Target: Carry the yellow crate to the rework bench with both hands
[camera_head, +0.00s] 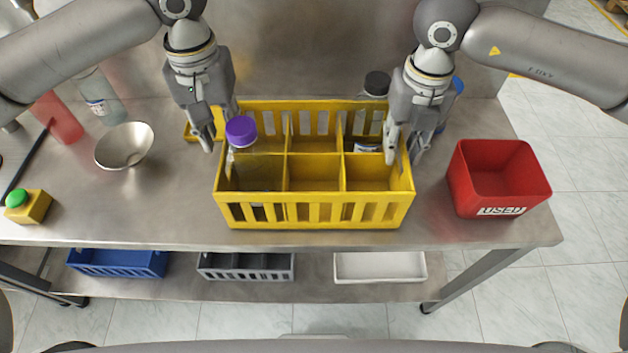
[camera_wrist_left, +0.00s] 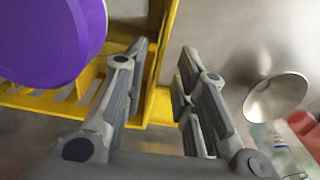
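The yellow crate (camera_head: 316,214) stands on the metal table and is divided into compartments. A purple-capped bottle (camera_head: 241,130) is in its front left compartment, and a black-capped bottle (camera_head: 376,85) is in the back right. My left gripper (camera_head: 219,134) is open at the crate's left side. In the left wrist view its fingers (camera_wrist_left: 166,58) are apart, with the yellow crate edge (camera_wrist_left: 160,108) between them. My right gripper (camera_head: 404,154) is at the crate's right side with its fingers apart, one on each side of the wall. Contact with the walls cannot be told.
A red bin (camera_head: 478,185) marked USED is right of the crate. A metal bowl (camera_head: 125,146), a green button box (camera_head: 27,205) and bottles are left. A blue-capped bottle (camera_head: 457,87) is partly hidden behind my right gripper. Trays sit on the lower shelf (camera_head: 315,288).

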